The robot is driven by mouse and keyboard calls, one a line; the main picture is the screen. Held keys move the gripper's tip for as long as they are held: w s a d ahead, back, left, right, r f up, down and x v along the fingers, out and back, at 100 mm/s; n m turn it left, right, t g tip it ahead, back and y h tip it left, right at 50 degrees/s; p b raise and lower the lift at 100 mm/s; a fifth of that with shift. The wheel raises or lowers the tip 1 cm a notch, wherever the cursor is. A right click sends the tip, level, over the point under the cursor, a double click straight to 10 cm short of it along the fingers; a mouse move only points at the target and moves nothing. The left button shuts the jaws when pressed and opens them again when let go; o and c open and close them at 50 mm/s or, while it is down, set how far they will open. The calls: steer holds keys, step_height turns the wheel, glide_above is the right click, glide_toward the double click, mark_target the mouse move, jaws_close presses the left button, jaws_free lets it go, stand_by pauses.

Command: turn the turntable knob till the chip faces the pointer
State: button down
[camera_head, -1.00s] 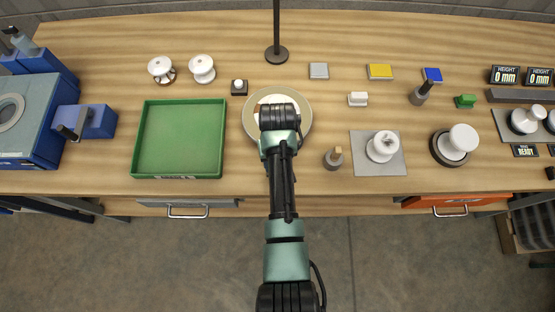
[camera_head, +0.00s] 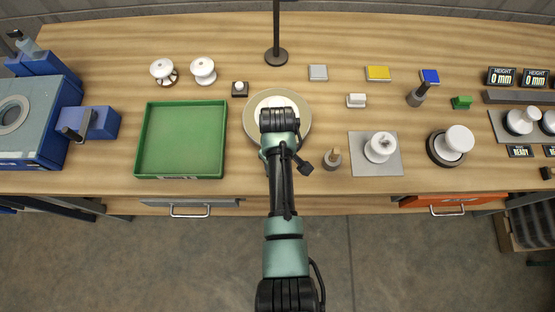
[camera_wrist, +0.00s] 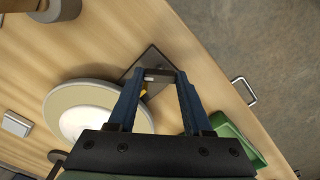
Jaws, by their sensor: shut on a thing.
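The turntable (camera_head: 248,124) is a round beige disc with a white insulator (camera_head: 276,101) on it, partly hidden under my arm. In the wrist view the disc (camera_wrist: 60,97) and the white insulator (camera_wrist: 88,122) show left of my fingers. My gripper (camera_wrist: 160,76) points down beside the disc, its blue fingers shut on a small grey knob (camera_wrist: 157,76) above a dark square plate (camera_wrist: 152,58). A small yellow mark (camera_wrist: 144,91) shows by the left finger; I cannot tell whether it is the pointer. No chip can be made out on the visible insulator.
A green tray (camera_head: 145,150) lies left of the turntable. A small wooden-topped peg (camera_head: 331,160) and a grey plate (camera_head: 363,165) with a white insulator stand to the right. A black post (camera_head: 276,57) stands behind. The front edge and drawer handle (camera_wrist: 242,90) are close.

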steer(key=shift+r, duration=0.1)
steer(key=shift+c, duration=1.6)
jaws_free()
step_height(320, 180, up, 13)
steer(key=b, duration=0.1)
steer(key=shift+b, duration=0.35)
